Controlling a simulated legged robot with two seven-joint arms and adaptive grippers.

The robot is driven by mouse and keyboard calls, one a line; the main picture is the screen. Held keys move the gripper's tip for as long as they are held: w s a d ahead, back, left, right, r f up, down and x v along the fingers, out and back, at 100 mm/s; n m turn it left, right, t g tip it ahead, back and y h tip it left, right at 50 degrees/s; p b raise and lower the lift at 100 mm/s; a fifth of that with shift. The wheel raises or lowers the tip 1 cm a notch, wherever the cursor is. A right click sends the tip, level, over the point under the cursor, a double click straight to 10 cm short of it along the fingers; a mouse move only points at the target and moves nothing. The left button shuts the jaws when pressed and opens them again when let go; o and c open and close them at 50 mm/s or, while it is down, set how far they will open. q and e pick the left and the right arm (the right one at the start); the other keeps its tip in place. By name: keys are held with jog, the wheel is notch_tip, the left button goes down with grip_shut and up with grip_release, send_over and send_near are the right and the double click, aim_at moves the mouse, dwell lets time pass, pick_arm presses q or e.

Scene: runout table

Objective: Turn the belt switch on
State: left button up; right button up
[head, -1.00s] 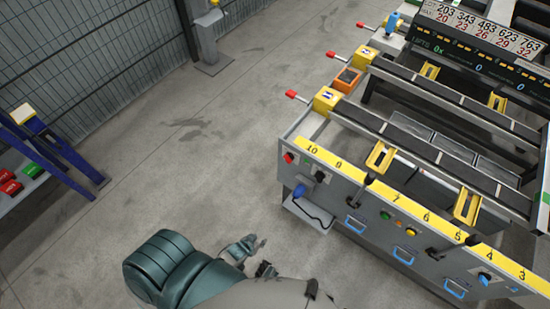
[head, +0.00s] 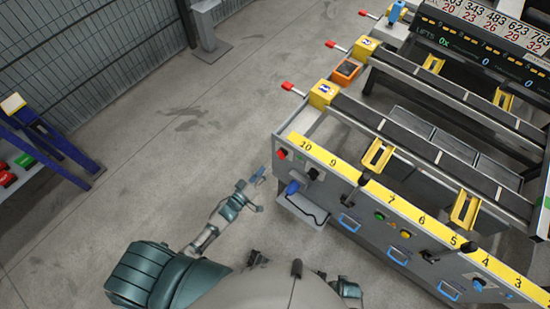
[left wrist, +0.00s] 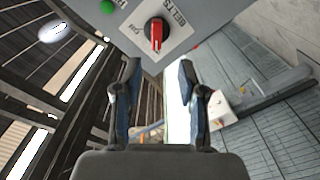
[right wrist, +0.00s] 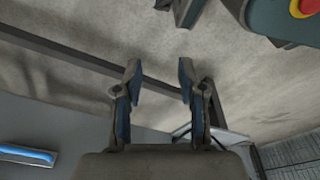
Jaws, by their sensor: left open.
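The belt switch (left wrist: 156,33) is a red handle on a black round base, beside a BELTS label on a grey panel in the left wrist view. Its handle stands about upright in that picture. In the head view, a small red control (head: 282,154) at the left end of the table's front panel looks like this switch. My left gripper (head: 253,188) is open and empty, just left of that panel end and apart from it. Its fingers (left wrist: 157,85) stand below the switch in the left wrist view. My right gripper (right wrist: 158,82) is open and empty over floor.
The runout table's yellow numbered strip (head: 410,212) runs along its front panel. A black switch (head: 315,174), a blue plug (head: 292,188) and a green button (head: 379,217) are on that panel. A blue rack (head: 60,150) stands far left. The floor between is clear.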

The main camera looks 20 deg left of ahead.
aim_at(282, 154)
pick_arm(q)
jog(key=x, duration=0.8)
jog(key=shift+b, duration=0.4)
pick_arm(e)
jog(key=r, duration=0.1)
jog(key=w+r, duration=0.1)
jog(key=shift+w+r, duration=0.3)
pick_arm(q)
jog(key=shift+d, duration=0.1)
jog(key=c, duration=0.6)
jog(key=shift+s+d, duration=0.1)
jog(key=shift+d, duration=0.1)
grip_shut()
pick_arm(e)
jog(key=shift+d, duration=0.2)
